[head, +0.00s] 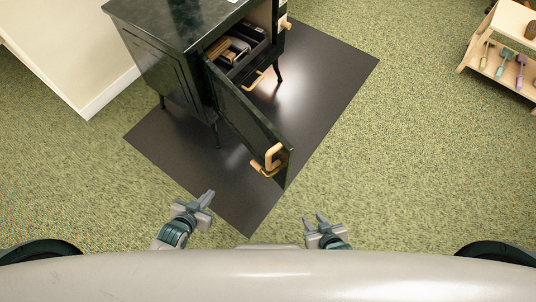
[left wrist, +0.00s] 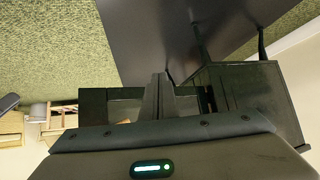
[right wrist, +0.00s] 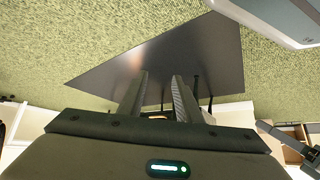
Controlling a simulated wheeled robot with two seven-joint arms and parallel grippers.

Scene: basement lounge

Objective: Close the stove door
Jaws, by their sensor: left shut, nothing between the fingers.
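The dark green stove (head: 175,45) stands at the top left of the head view. Its door (head: 245,110) is swung wide open toward me, with a brass-coloured handle (head: 272,158) near the free edge. The stove's dark body (left wrist: 250,90) also shows in the left wrist view. My left gripper (head: 209,196) is shut and empty, left of the door's free end and apart from it. My right gripper (head: 314,219) is open and empty, nearer to me than the handle and to its right; its spread fingers also show in the right wrist view (right wrist: 158,90).
The stove stands on a dark floor plate (head: 325,75) over green carpet (head: 410,150). A cream wall (head: 70,45) is at the left. A wooden shelf (head: 505,55) with small tools is at the top right. The carpet right of the door is clear.

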